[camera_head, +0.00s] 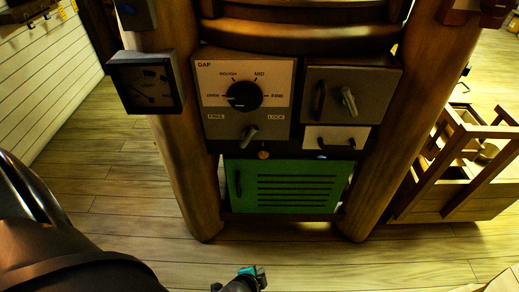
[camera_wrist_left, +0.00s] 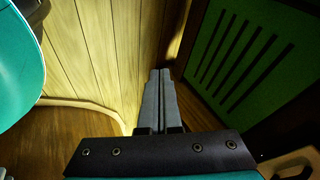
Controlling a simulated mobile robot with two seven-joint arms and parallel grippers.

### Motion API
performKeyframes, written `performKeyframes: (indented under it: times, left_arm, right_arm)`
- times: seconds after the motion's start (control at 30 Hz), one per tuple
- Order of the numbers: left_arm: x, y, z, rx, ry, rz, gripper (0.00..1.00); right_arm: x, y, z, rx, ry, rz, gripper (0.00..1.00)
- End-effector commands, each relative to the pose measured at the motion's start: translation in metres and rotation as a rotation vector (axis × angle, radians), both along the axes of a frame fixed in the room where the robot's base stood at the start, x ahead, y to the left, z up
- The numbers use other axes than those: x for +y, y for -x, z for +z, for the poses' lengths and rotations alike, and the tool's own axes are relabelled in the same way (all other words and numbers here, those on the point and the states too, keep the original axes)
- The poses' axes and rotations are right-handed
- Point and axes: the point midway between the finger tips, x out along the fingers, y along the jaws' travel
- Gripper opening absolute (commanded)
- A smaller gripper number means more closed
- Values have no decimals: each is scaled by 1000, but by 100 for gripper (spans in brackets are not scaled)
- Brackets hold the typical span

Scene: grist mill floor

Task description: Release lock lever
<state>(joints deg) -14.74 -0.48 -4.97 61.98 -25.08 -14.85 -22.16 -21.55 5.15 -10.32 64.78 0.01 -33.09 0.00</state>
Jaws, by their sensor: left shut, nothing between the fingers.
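The lock lever (camera_head: 249,134) is a small grey lever low on the grey GAP panel (camera_head: 216,127), between the labels FREE and LOCK. It is tilted, its upper part leaning right toward the LOCK label. My left gripper (camera_head: 251,276) shows small, with teal parts, at the bottom edge of the head view, well below the lever and apart from it. In the left wrist view its two grey fingers (camera_wrist_left: 160,74) are shut together and empty, near the green vented panel (camera_wrist_left: 200,54). The lever is not in the wrist view. My right gripper is not in view.
Above the lever is a black gap dial (camera_head: 244,96). To its right stands a grey box (camera_head: 327,78) with handles, over a white drawer (camera_head: 336,137). Thick wooden posts (camera_head: 184,170) flank the panels. A gauge (camera_head: 147,82) hangs left; a wooden crate (camera_head: 455,203) stands right.

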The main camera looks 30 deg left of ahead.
Motion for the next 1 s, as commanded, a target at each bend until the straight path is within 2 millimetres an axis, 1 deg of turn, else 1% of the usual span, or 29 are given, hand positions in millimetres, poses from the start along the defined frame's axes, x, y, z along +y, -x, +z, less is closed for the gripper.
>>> performKeyframes:
  times: [0.03, 0.07, 0.1, 0.17, 0.2, 0.27, 0.3, 0.37, 0.4, 0.5, 0.53, 0.6, 0.7, 0.83, 1.0]
  left_arm:
    - [1, -33, 7, -81, -66, -58, 0]
    - [3, -51, 17, -123, -114, -94, 0]
    - [7, -73, 31, -180, -183, -139, 0]
    - [15, -102, 55, -258, -297, -196, 0]
    - [21, -119, 72, -305, -377, -227, 0]
    - [31, -142, 99, -370, -505, -264, 0]
    - [39, -154, 118, -407, -592, -283, 0]
    - [51, -168, 146, -450, -719, -300, 0]
    - [58, -175, 164, -470, -799, -307, 0]
    - [75, -184, 201, -500, -974, -310, 0]
    - [79, -185, 211, -505, -1017, -308, 0]
    - [88, -186, 229, -510, -1100, -304, 0]
    - [94, -186, 246, -510, -1170, -297, 0]
    - [97, -186, 253, -508, -1200, -296, 0]
    - [97, -186, 253, -509, -1198, -297, 0]
  right_arm:
    - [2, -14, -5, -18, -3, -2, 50]
    - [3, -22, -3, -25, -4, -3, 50]
    - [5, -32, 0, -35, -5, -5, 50]
    - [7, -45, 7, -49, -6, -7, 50]
    - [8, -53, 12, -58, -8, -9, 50]
    - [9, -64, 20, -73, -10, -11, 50]
    - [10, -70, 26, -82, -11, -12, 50]
    - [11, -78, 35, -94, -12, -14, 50]
    - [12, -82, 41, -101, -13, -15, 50]
    - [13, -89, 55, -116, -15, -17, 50]
    - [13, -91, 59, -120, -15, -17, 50]
    - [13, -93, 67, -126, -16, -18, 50]
    - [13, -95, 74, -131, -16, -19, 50]
    - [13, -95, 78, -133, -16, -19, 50]
    - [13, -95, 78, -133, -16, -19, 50]
